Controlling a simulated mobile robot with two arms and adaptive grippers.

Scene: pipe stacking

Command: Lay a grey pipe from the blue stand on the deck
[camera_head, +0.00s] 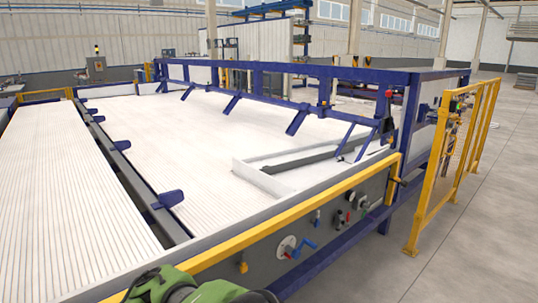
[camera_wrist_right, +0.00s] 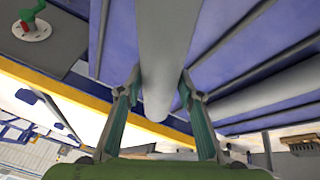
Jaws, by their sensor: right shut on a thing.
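In the right wrist view my right gripper (camera_wrist_right: 160,78) is shut on a grey pipe (camera_wrist_right: 165,45), which runs lengthwise between its two fingers, its rounded end towards my wrist. Blue panels (camera_wrist_right: 218,25) of what looks like the blue stand lie behind it, with another grey pipe (camera_wrist_right: 270,92) to the right. I cannot tell whether the held pipe still touches the stand. In the head view the white ribbed deck (camera_head: 65,170) fills the left and middle. The right gripper and held pipe are not visible there; part of my green arm shows at the bottom. My left gripper is out of view.
A yellow-topped rail (camera_head: 290,213) with knobs and valves edges the deck's near side. A blue frame (camera_head: 280,67) with slanted brackets runs along the back. A dark grey bar (camera_head: 310,157) lies by a white edge on the right. A yellow fence (camera_head: 437,175) stands further right.

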